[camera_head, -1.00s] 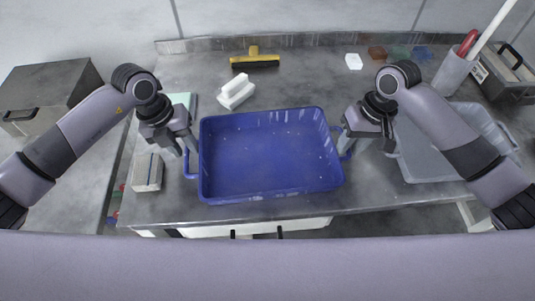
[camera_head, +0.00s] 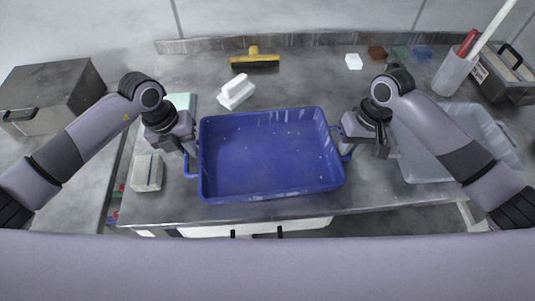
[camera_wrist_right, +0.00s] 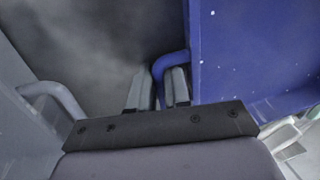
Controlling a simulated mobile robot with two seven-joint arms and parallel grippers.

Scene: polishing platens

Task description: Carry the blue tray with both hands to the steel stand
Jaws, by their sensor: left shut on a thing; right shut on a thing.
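The blue tray (camera_head: 268,155) is empty and level at the front middle of the grey bench in the head view. I cannot tell whether it rests on the bench or is slightly raised. My left gripper (camera_head: 190,157) is shut on the tray's left handle. My right gripper (camera_head: 345,150) is at the tray's right side. In the right wrist view, the right gripper (camera_wrist_right: 158,88) is shut on the blue handle (camera_wrist_right: 170,65), beside the tray's wall (camera_wrist_right: 250,50). No steel stand can be made out for sure.
A clear grey tub (camera_head: 425,165) stands close to the right of my right gripper. A white block (camera_head: 147,172) lies left of the tray. A white-handled brush (camera_head: 236,92) and a yellow squeegee (camera_head: 254,60) lie behind it. A cup (camera_head: 452,75) holds tools at the right.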

